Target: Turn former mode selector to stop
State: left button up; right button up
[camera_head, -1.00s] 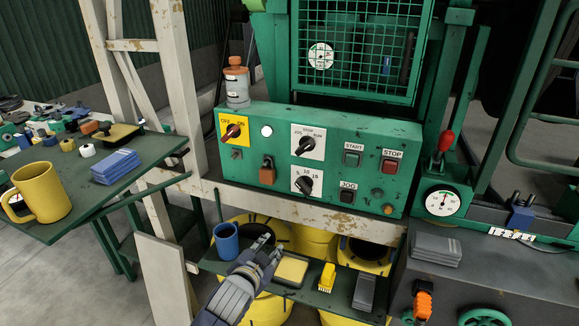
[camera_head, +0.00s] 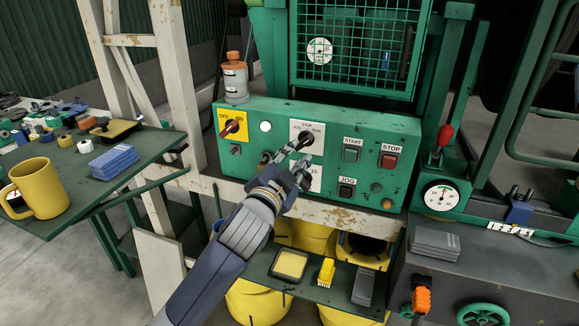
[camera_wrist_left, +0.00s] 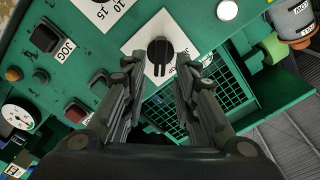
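The former mode selector (camera_head: 304,139) is a black knob on a white plate marked STOP, JOG and RUN, on the green control panel (camera_head: 216,160). In the head view its handle slants from lower left to upper right. My left gripper (camera_head: 286,165) is open, in front of the panel just below the selector, and partly covers its plate. In the left wrist view the knob (camera_wrist_left: 160,50) sits ahead of and between the spread fingers (camera_wrist_left: 155,78); I see no contact. My right gripper is not in view.
Near the selector are the yellow OFF/ON switch (camera_head: 231,127), a lower dial plate (camera_head: 316,180) mostly hidden by my gripper, and START (camera_head: 351,155), STOP (camera_head: 389,161) and JOG (camera_head: 346,190) buttons. A shelf (camera_head: 312,291) with small items lies below the panel.

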aim_at(302, 145)
pick_arm(q)
jog(key=shift+b+x, duration=0.5)
jog(key=shift+x, duration=0.6)
jog(key=shift+b+x, duration=0.5)
jog(key=shift+x, duration=0.5)
jog(key=shift+w+p, duration=0.25)
jog(key=shift+p, duration=0.05)
grip_shut()
